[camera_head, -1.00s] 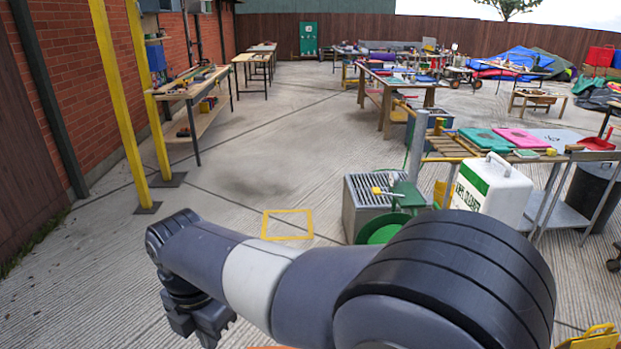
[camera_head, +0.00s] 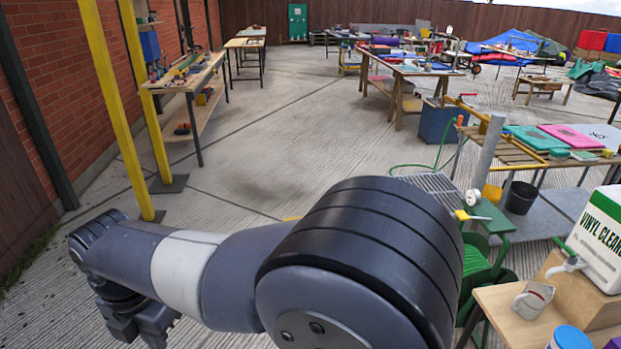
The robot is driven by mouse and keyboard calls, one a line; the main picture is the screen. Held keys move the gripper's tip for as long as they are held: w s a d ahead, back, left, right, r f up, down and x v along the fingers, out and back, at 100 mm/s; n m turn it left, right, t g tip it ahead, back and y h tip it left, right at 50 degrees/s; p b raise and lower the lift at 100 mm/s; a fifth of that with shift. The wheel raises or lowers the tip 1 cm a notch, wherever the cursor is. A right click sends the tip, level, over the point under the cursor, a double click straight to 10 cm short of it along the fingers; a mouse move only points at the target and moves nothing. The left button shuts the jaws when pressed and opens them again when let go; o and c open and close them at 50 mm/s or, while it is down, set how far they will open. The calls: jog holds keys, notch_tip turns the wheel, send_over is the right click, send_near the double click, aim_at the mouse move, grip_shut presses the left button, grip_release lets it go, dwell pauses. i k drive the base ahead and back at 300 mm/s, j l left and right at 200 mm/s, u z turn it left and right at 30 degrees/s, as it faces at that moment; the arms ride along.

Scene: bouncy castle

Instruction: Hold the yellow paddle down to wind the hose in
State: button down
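A small yellow paddle (camera_head: 464,214) sticks out to the left from a green housing (camera_head: 492,219) on the right. A green hose reel (camera_head: 484,277) stands below it, partly hidden behind my arm. A thin green hose (camera_head: 434,163) runs up from behind my arm to a post by the wooden tables. My gripper (camera_head: 140,328) hangs at the lower left, well apart from the paddle and over bare concrete. Its fingers are dark and small in view, and I cannot tell how far apart they are.
A metal grating (camera_head: 436,184) lies behind my arm. A wooden table (camera_head: 502,305) with a jug (camera_head: 533,299) and a vinyl cleaner canister (camera_head: 598,240) stands at the near right. Yellow posts (camera_head: 113,108) rise at the left. The concrete (camera_head: 255,155) between is clear.

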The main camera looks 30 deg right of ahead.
aim_at(476, 218)
jog(key=i+z, duration=0.75)
jog(key=z, duration=0.15)
jog(key=i+j+z, duration=0.15)
jog(key=i+z, duration=0.3)
jog(key=i+j+z, duration=0.25)
jog(key=z, duration=0.2)
jog(key=i+j+z, duration=0.15)
jog(key=z, duration=0.35)
jog(key=i+j+z, duration=0.15)
jog(key=z, duration=0.3)
jog(key=j+z, duration=0.35)
jog(key=z, duration=0.15)
jog(key=i+j+z, duration=0.1)
jog(key=j+z, duration=0.2)
jog(key=z, duration=0.15)
jog(key=i+j+z, duration=0.1)
jog(key=j+z, duration=0.15)
jog(key=z, duration=0.15)
jog(key=j+z, duration=0.2)
jog(key=z, duration=0.2)
jog(key=j+z, duration=0.25)
jog(key=z, duration=0.15)
jog(key=j+z, duration=0.35)
